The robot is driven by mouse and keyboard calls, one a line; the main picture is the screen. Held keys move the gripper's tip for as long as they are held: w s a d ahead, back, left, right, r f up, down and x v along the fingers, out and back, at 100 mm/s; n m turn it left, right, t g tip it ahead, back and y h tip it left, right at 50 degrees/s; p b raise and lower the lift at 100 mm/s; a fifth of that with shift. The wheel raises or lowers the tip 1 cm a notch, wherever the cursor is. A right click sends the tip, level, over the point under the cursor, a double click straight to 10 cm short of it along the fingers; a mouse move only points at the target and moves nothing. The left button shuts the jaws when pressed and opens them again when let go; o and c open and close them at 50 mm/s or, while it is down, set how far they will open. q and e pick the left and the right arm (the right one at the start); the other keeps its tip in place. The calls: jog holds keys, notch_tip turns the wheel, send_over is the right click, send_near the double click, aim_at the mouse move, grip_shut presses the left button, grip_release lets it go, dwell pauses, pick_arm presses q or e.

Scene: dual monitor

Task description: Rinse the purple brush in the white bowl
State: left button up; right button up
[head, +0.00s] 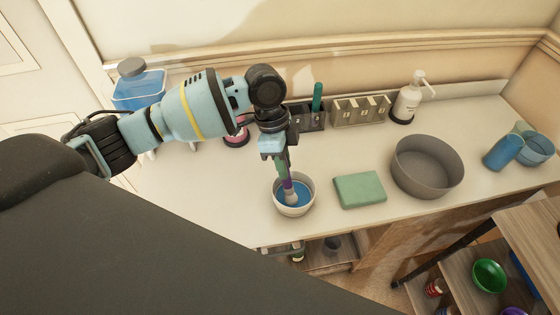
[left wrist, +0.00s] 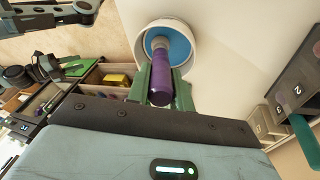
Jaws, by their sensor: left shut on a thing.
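The white bowl (head: 294,206) stands on the counter near its front edge, with blue liquid inside. The purple brush (head: 288,187) points down with its pale head in the bowl, at the liquid. My left gripper (head: 284,168) is above the bowl, shut on the brush handle. In the left wrist view, the purple brush (left wrist: 160,78) stands between the green fingers of the left gripper (left wrist: 160,85), and its head lies over the blue liquid in the white bowl (left wrist: 186,32). Whether the head touches the bottom is hidden.
A green sponge (head: 360,190) lies right of the bowl, then a grey basin (head: 427,167). A numbered holder (head: 360,111) and soap bottle (head: 407,101) stand along the wall. Blue cups (head: 503,152) are far right.

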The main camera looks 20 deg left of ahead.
pick_arm(q)
jog(key=shift+w+d, duration=0.8)
jog(key=shift+d, duration=0.25)
pick_arm(e)
jog(key=shift+w+r, duration=0.1)
jog(key=shift+w, duration=0.1)
pick_arm(q)
jog(key=shift+a, duration=0.1)
jog(key=shift+w+a, duration=0.35)
jog(key=shift+a, duration=0.4)
jog(key=shift+w+a, duration=0.35)
jog(key=shift+a, duration=0.35)
pick_arm(e)
jog(key=shift+r, duration=0.15)
pick_arm(q)
jog(key=shift+s, duration=0.1)
pick_arm(e)
jog(key=shift+w+r, duration=0.1)
